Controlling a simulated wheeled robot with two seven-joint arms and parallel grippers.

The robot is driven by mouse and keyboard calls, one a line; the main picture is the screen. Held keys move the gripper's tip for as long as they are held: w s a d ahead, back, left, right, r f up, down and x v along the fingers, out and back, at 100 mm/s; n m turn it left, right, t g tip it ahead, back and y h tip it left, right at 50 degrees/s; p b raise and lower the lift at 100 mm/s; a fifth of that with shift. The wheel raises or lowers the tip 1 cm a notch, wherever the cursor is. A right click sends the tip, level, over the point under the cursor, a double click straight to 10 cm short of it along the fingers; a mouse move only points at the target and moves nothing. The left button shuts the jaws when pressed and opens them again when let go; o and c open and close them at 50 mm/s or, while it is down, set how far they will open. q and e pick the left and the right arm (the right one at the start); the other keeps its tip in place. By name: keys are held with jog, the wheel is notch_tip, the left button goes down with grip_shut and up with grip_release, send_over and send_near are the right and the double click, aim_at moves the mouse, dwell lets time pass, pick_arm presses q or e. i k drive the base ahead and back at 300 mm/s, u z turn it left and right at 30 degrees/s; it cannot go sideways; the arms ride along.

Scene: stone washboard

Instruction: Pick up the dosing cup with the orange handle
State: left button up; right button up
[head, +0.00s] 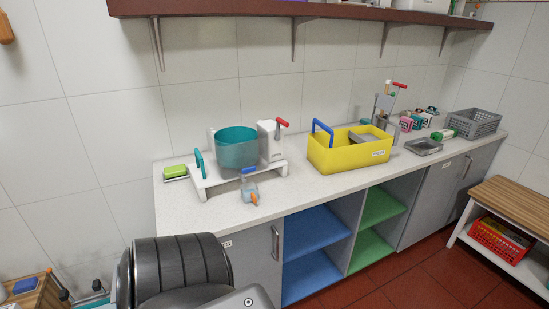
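A small, clear, greyish cup (250,186) stands near the front edge of the pale stone counter (215,216), just in front of the white stand. A small orange part (254,199) shows at its front, which looks like the handle. A blue part (248,171) shows at its top; I cannot tell whether it belongs to the cup. Neither of my grippers is in view. A dark ribbed part and a grey part of my own body fill the bottom left of the head view.
A teal pot (237,150) sits on a white stand (215,180) behind the cup. A green sponge (176,171) lies left. A yellow caddy (347,154) with a blue handle stands right. A metal tray (424,147) and grey basket (474,123) lie farther right. A brown shelf (300,10) hangs above.

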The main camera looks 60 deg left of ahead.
aim_at(251, 195)
jog(key=u, duration=0.05)
jog(key=i, duration=2.6)
jog(key=u, duration=2.4)
